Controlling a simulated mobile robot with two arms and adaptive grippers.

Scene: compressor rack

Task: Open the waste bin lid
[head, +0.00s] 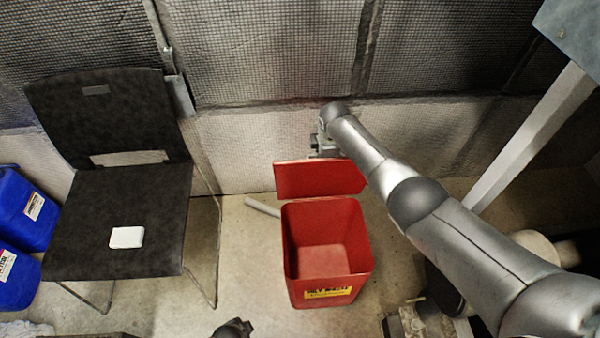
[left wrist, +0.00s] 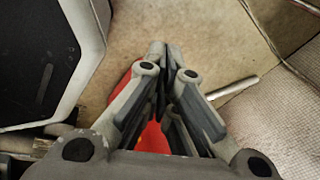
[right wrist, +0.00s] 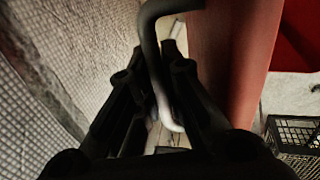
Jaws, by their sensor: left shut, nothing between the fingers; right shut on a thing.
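The red waste bin (head: 345,290) stands on the floor with its top open and its inside empty. Its red lid (head: 318,180) stands raised, near upright, at the bin's back edge; it also shows in the right wrist view (right wrist: 225,60). My right gripper (head: 320,147) is behind the lid's top edge. In the right wrist view, my right gripper (right wrist: 165,105) is shut on a dark bent handle (right wrist: 150,35) beside the lid. My left gripper (left wrist: 167,60) is shut and empty, with red partly hidden behind it. Its dark tip (head: 235,328) shows at the head view's bottom edge.
A black chair (head: 125,205) with a white box (head: 127,237) on its seat stands left of the bin, beside blue containers (head: 25,210). A mesh-covered wall (head: 270,50) is close behind the lid. A dark crate (right wrist: 300,135) shows in the right wrist view.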

